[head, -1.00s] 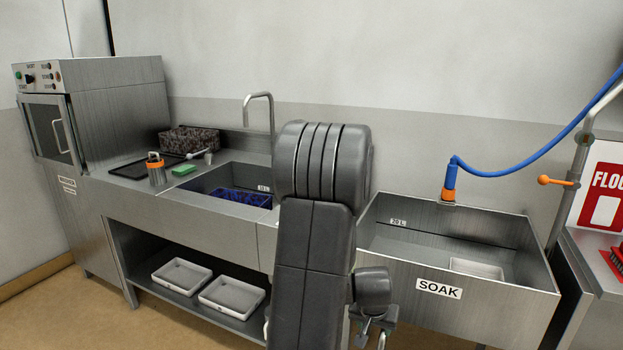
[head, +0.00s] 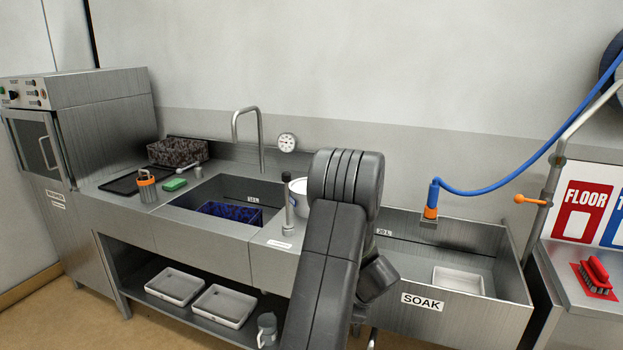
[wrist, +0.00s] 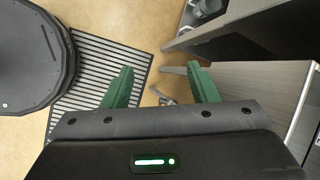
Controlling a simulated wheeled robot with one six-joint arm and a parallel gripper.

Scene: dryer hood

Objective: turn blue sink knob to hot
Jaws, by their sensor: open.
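The sink (head: 185,200) is a steel basin with a blue mesh crate (head: 230,212) inside and a tall curved faucet (head: 237,125) behind it. I cannot make out a blue knob; my arm covers part of the counter to the right of the basin. A thin upright metal post (head: 290,212) with a dark top stands on that counter. My gripper (wrist: 160,86) shows in the wrist view with its two green fingers apart and nothing between them. It points down over the floor, beside the steel units.
A soak tub (head: 475,295) with a blue hose (head: 500,188) lies to the right. A round gauge (head: 287,143) is on the wall. A white pot (head: 300,197) stands beside the post. A striped floor mat (wrist: 85,103) and steel cabinet edge (wrist: 270,85) flank my gripper.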

